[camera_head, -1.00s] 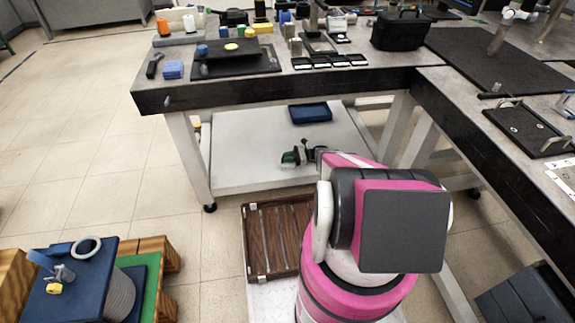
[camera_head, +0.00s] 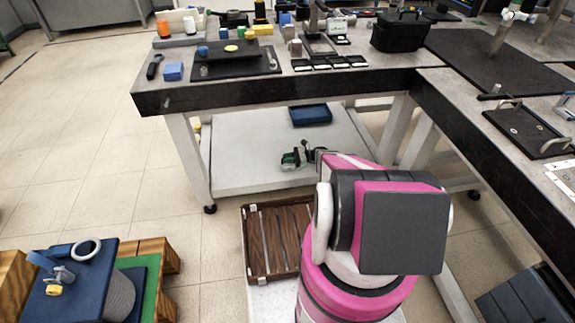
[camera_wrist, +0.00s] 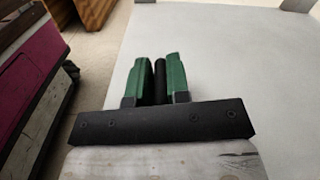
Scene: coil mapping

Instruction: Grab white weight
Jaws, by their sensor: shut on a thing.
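My gripper (camera_head: 293,158), with green fingers, is low over the white lower shelf (camera_head: 240,150) of the workbench. In the wrist view my gripper (camera_wrist: 156,75) is shut on a slim black cylinder (camera_wrist: 160,78) standing between its two green fingers. I see no white weight in the gripper. A white cylinder (camera_head: 189,24) stands on the bench top at the back left, but I cannot tell whether it is the white weight. My gripper is well below and apart from it.
A blue tray (camera_head: 311,114) lies on the shelf behind my gripper. A white ring (camera_head: 87,247) sits on a blue stand at lower left. A black case (camera_head: 400,32) and several small items crowd the bench top.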

